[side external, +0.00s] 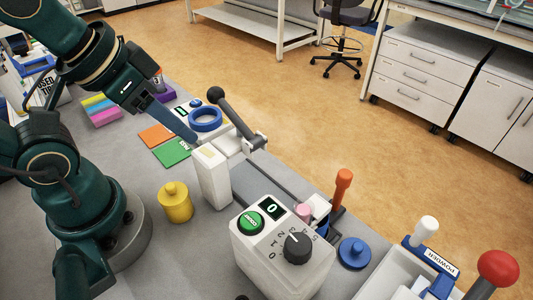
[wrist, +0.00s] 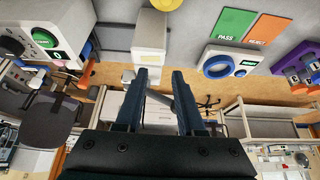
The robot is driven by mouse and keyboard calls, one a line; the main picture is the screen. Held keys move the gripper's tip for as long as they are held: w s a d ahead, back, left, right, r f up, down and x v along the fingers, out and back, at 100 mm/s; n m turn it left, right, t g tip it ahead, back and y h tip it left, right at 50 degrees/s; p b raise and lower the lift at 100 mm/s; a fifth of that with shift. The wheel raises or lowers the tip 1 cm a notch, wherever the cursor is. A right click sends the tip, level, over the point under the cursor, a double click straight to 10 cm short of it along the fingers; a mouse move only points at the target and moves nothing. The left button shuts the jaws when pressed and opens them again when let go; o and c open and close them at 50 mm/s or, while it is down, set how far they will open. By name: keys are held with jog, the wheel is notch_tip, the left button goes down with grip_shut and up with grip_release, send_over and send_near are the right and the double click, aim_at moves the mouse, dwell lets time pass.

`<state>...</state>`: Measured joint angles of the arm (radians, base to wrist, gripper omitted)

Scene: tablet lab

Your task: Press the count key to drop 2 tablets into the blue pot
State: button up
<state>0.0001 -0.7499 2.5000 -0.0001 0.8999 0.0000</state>
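A white counter box (side external: 285,262) stands at the lower middle of the side view. It has a green count key (side external: 250,221), a small display (side external: 271,208) reading 0 and a black dial (side external: 298,247); I cannot tell its setting. The key also shows at the upper left of the wrist view (wrist: 45,38). A blue pot (side external: 322,227) is mostly hidden behind the box, near a pink piece; its contents are hidden. My gripper (side external: 193,138) is high and well apart from the key, near the white post. In the wrist view its fingers (wrist: 159,75) are apart and empty.
A yellow pot (side external: 175,204), a blue lid (side external: 354,253) and an orange handle (side external: 342,188) are nearby. A blue-ringed device (side external: 206,119) sits behind green and orange cards (side external: 171,152).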

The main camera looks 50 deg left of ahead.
grip_shut()
dwell(1.4)
